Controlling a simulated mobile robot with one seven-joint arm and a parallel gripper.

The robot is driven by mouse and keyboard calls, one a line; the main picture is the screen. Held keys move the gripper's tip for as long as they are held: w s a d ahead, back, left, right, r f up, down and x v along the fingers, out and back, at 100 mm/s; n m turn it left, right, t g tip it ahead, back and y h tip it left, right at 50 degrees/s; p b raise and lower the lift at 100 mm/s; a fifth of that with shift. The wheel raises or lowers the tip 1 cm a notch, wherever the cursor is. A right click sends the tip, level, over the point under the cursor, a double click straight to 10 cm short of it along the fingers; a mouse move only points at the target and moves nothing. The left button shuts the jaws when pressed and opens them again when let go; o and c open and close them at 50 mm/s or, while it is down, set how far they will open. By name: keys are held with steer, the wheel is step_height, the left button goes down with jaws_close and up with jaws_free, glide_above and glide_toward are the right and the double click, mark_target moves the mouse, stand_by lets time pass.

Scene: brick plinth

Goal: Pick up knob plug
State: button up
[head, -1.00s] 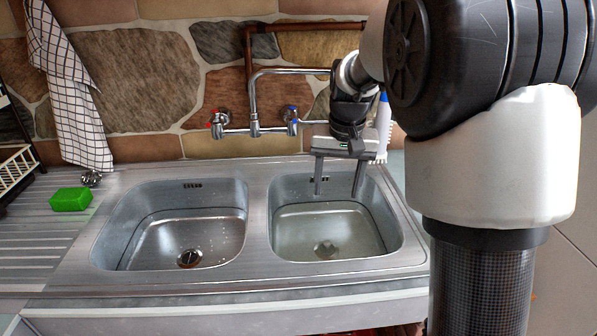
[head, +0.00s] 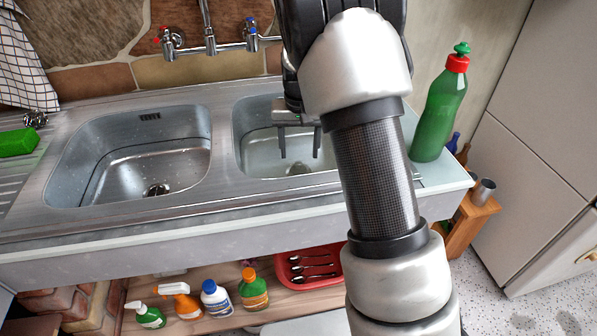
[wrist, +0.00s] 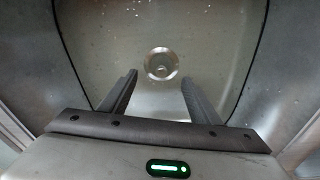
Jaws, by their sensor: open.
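A round metal piece (head: 298,168) sits at the drain in the floor of the right basin (head: 243,135). In the wrist view it shows as a small silvery disc (wrist: 160,65) with a raised-looking centre. It looks like the knob plug, though I cannot clearly tell plug from drain. My gripper (head: 299,155) is open and empty, pointing down over the right basin. In the wrist view the disc lies just beyond and between the two fingertips (wrist: 160,80), apart from them. My forearm covers the right edge of the basin.
The left basin (head: 190,150) has an uncovered-looking drain. A tap (head: 210,45) stands behind. A green sponge (head: 18,142) and a shiny metal tangle (head: 35,118) lie at left. A green bottle (head: 437,115) stands right of my arm.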

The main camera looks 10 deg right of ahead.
mark_target(298, 163)
steer(key=f, duration=0.1)
steer(key=f+b, duration=0.1)
steer(key=f, duration=0.1)
steer(key=f+b, duration=0.1)
steer(key=f, duration=0.1)
steer(key=shift+w+a+f, duration=0.1)
steer(key=shift+w+f, duration=0.05)
steer(key=shift+w, duration=0.1)
steer(key=c, duration=1.1)
